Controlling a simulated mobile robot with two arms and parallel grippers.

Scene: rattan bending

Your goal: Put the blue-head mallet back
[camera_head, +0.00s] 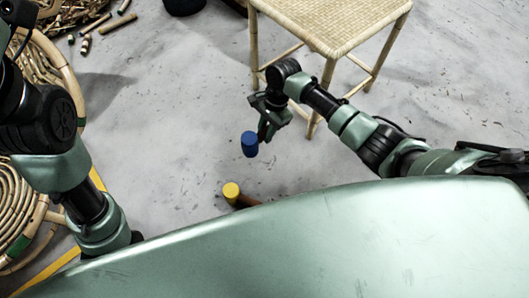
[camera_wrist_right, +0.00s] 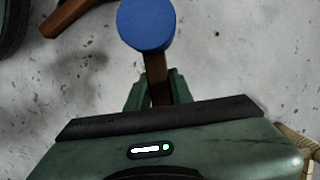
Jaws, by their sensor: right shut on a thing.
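The blue-head mallet (camera_head: 250,144) is held by my right gripper (camera_head: 266,128), in front of the rattan stool. In the right wrist view its blue head (camera_wrist_right: 147,25) stands out beyond the fingers, and its brown handle (camera_wrist_right: 160,89) lies between the two green fingers (camera_wrist_right: 159,92). The gripper is shut on the handle. A yellow-head mallet (camera_head: 231,192) lies below it in the head view, its brown handle partly hidden behind my green body. My left arm comes in at the left, but its gripper is not visible.
A rattan stool (camera_head: 335,22) with a woven seat stands close behind my right gripper. Coiled rattan (camera_head: 14,205) lies at the left, with short cut pieces (camera_head: 117,22) at the top left. Grey floor (camera_head: 170,130) between them is clear.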

